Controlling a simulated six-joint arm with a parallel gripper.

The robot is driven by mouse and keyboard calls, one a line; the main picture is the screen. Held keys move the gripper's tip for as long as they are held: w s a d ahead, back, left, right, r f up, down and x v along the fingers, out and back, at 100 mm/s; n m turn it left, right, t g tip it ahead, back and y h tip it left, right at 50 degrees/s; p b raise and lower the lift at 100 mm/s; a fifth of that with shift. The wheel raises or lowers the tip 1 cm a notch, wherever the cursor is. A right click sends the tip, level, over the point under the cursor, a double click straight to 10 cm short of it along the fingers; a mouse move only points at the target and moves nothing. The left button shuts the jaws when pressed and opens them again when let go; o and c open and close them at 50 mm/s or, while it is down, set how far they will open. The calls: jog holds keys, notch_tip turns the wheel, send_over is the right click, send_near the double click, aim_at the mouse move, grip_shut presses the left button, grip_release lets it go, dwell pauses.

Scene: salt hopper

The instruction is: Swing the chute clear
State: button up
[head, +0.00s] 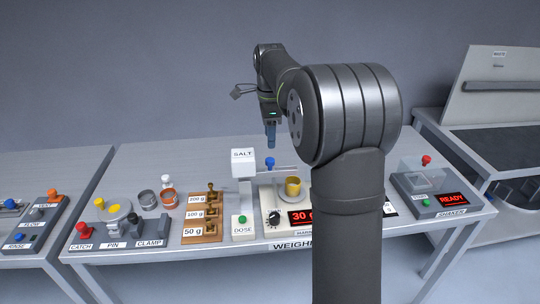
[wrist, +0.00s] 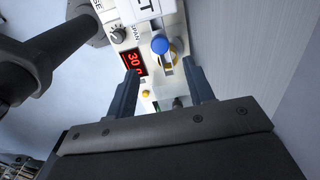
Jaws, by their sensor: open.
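The white salt hopper (head: 243,162) stands on the weighing bench, and its lettered top also shows in the wrist view (wrist: 145,10). A blue knob (head: 270,162) sits to its right, on what looks like the thin grey chute; the chute's exact outline is hard to make out. In the wrist view the blue knob (wrist: 159,44) lies between and beyond my fingertips, close to a gold cup (wrist: 174,48). The gold cup (head: 292,187) stands on the scale. My gripper (head: 271,135) is open, pointing down above the knob and apart from it.
The scale display (head: 301,217) reads 30. A shaker unit (head: 430,187) reads READY at the right. My arm hides part of the bench right of the scale.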

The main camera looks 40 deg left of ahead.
aim_at(270, 159)
notch_tip(270, 159, down, 8)
jog(key=shift+r, duration=0.15)
grip_shut()
dwell(0.3)
